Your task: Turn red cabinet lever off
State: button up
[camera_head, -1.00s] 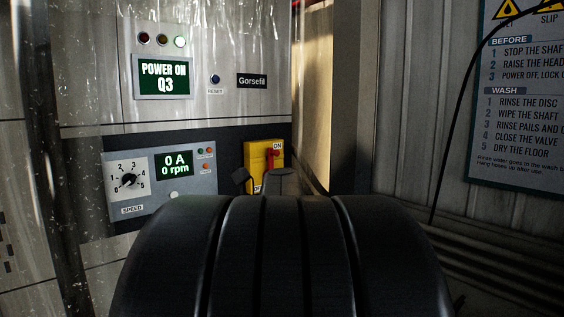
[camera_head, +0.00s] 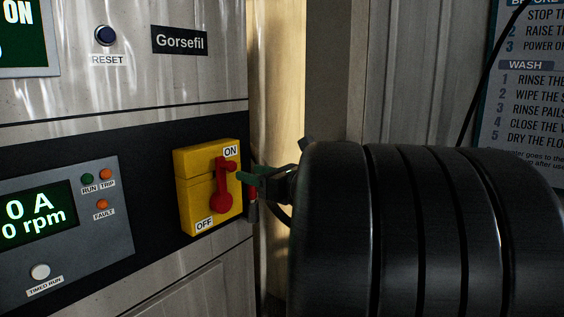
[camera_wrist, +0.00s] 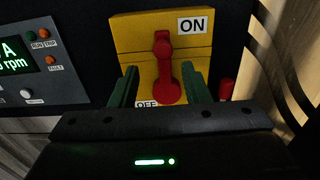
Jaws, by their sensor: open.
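The red lever (camera_head: 222,185) is on the front of a yellow switch box (camera_head: 190,200) on the cabinet. It stands nearly upright, its narrow upper end leaning towards the ON label (camera_head: 231,152); its rounded lower end is above the OFF label (camera_head: 204,224). My gripper (camera_head: 254,180) is just right of the box in the head view. In the wrist view, the open green fingers of my gripper (camera_wrist: 160,75) appear on either side of the red lever (camera_wrist: 167,85), with gaps on both sides. Contact with the lever is not visible.
The control panel (camera_head: 100,225) with display and lamps is left of the switch box. A small red part (camera_wrist: 227,88) shows just right of the box in the wrist view. A washing sign (camera_head: 525,100) hangs on the right wall.

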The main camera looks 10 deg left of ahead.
aim_at(233, 167)
jog(key=p+x, duration=0.1)
jog(key=x, duration=0.8)
jog(key=shift+w+a+p, duration=0.3)
jog(key=shift+w+p, duration=0.05)
jog(key=shift+w, duration=0.05)
grip_shut()
